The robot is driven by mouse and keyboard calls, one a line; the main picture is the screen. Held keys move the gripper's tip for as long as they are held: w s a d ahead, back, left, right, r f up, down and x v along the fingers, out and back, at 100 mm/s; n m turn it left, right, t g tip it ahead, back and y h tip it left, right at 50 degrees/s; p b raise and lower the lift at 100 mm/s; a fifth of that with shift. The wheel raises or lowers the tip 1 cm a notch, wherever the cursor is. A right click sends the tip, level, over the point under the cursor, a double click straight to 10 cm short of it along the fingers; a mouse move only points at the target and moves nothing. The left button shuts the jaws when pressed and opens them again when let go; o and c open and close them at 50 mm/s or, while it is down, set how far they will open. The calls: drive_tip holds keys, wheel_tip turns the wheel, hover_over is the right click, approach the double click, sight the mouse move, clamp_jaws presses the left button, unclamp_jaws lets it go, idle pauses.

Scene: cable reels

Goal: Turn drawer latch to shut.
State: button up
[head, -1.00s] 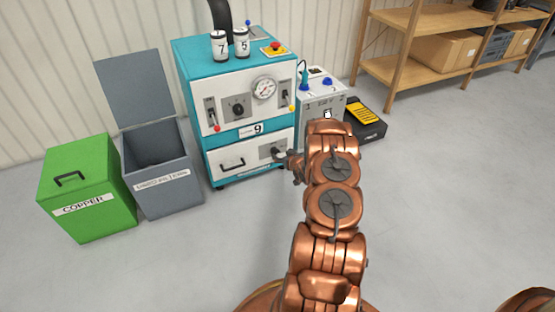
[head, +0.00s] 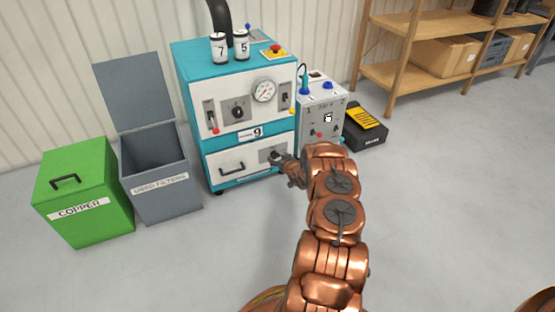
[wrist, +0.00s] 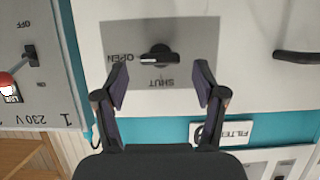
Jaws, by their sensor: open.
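The drawer latch (wrist: 160,56) is a dark knob on a grey plate (wrist: 190,30) on the white drawer front (head: 228,168). In the wrist view the plate's words OPEN and SHUT appear upside down. The knob's bar lies sideways, with its pale mark toward OPEN at the left; SHUT is below it. My gripper (wrist: 161,77) is open, with one finger on each side of the knob and gaps to it. In the head view my gripper (head: 283,160) is at the right of the drawer front and partly covers the latch. The drawer looks closed.
The drawer handle (wrist: 298,57) is beside the latch. A grey power box (head: 321,112) with switches stands close to the right of the teal machine (head: 184,60). A grey filter bin (head: 160,200) and a green copper bin (head: 80,195) stand left. The floor in front is clear.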

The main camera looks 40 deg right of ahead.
drive_tip(key=shift+w+d+f, duration=0.1)
drive_tip(key=shift+w+d, duration=0.05)
drive_tip(key=shift+w, duration=0.45)
drive_tip(key=shift+c, duration=0.2)
drive_tip(key=c, duration=1.1)
